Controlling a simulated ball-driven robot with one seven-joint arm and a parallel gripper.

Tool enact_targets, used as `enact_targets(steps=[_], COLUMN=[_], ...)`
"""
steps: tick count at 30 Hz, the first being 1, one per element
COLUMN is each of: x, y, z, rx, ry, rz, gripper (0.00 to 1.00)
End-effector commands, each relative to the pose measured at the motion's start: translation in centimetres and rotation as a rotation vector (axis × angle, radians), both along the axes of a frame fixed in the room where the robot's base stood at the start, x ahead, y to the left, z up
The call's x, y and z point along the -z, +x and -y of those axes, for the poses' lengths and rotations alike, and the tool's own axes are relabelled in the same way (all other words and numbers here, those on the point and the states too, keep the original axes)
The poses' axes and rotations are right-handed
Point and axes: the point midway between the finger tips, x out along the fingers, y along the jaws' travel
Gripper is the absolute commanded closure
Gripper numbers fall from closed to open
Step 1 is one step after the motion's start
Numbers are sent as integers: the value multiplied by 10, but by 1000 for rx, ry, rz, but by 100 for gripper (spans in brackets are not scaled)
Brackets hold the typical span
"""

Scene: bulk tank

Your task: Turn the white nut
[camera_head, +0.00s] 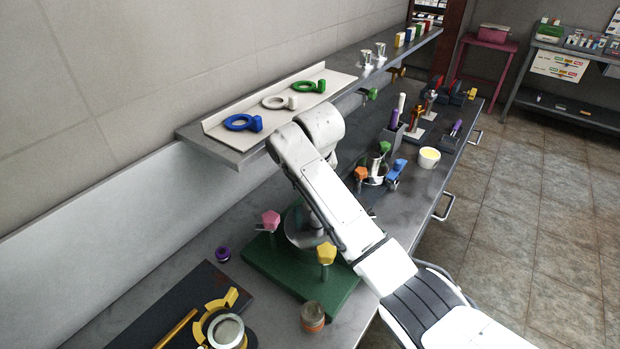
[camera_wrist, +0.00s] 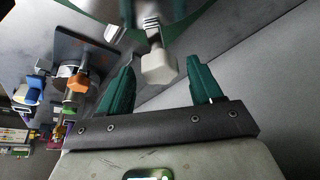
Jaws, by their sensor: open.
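The white nut (camera_wrist: 158,67) is a pale faceted knob on a short ridged stem in the wrist view. It stands between the two green fingers of my gripper (camera_wrist: 162,64), around the level of their tips. The fingers are open, with a visible gap on each side of the nut. In the head view my arm hides both the gripper and the white nut. A green base (camera_head: 345,292) there carries a metal vessel (camera_head: 303,228), a pink nut (camera_head: 271,219) and a yellow nut (camera_head: 326,253).
A second fixture with an orange nut (camera_head: 361,174), a green nut (camera_head: 384,147) and a blue nut (camera_head: 398,167) stands farther along the bench. A jar (camera_head: 313,317) stands near the front edge. A shelf (camera_head: 220,146) with ring tools overhangs behind my arm.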

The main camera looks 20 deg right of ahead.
Motion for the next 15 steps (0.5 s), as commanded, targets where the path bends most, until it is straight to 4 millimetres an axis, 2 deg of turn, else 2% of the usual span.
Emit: enact_targets(steps=[4, 7, 15], x=[-3, -13, -60], y=[-1, -5, -24], z=[0, -1, -3], rx=[0, -2, -1], ry=[1, 1, 0], rz=[0, 2, 4], gripper=[35, 35, 35])
